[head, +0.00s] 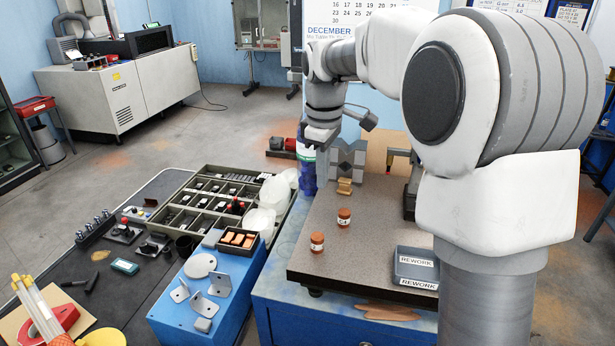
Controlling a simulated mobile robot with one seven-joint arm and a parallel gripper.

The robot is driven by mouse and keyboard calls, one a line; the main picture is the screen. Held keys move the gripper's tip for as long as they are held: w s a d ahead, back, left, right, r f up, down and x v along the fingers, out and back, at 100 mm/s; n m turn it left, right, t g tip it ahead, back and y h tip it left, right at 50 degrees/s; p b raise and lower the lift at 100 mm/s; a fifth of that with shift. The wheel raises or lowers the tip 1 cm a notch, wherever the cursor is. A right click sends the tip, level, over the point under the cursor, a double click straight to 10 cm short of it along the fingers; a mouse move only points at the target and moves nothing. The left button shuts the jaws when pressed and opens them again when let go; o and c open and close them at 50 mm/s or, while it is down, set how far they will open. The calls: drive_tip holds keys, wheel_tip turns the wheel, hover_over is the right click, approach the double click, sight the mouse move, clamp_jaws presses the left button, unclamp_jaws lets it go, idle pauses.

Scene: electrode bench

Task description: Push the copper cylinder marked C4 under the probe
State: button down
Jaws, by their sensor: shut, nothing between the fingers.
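Two short copper cylinders stand upright on the dark granite plate (370,232). One cylinder (317,242) is nearer the plate's left front, the other (343,217) a little behind it and to the right. Each has a white label, too small to read, so I cannot tell which is C4. My gripper (321,146) is shut and empty, above the plate's back left edge, apart from both cylinders.
A grey REWORK tray (416,266) sits at the plate's front right. A brass-coloured block (345,187) and grey V-shaped blocks (347,160) stand at the back. A blue box (207,292) and a compartment tray (196,226) are to the left. The plate's middle is clear.

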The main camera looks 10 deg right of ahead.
sight(370, 229)
drive_tip(key=w+f+n, duration=0.1)
drive_tip(key=f, duration=0.3)
drive_tip(key=w+f+p, duration=0.1)
drive_tip(key=w+f, duration=0.1)
drive_tip(key=f, duration=0.2)
drive_tip(key=w+f+n+g, duration=0.1)
drive_tip(key=w+f, duration=0.1)
drive_tip(key=f, duration=0.3)
drive_tip(key=shift+w+a+n, duration=0.2)
drive_tip(key=shift+w+n, duration=0.05)
drive_tip(key=shift+n, duration=0.05)
drive_tip(key=d, duration=0.1)
drive_tip(key=s+d+p, duration=0.1)
drive_tip(key=d, duration=0.1)
drive_tip(key=shift+s+f, duration=0.1)
drive_tip(key=shift+f, duration=0.05)
drive_tip(key=shift+s+d, duration=0.15)
drive_tip(key=shift+d, duration=0.25)
drive_tip(key=s+d, duration=0.1)
drive_tip(key=d, duration=0.2)
drive_tip(key=s+d, duration=0.1)
drive_tip(key=d, duration=0.1)
drive_tip(key=s+d, duration=0.1)
drive_tip(key=d, duration=0.2)
drive_tip(key=shift+s+d, duration=0.25)
drive_tip(key=shift+d, duration=0.05)
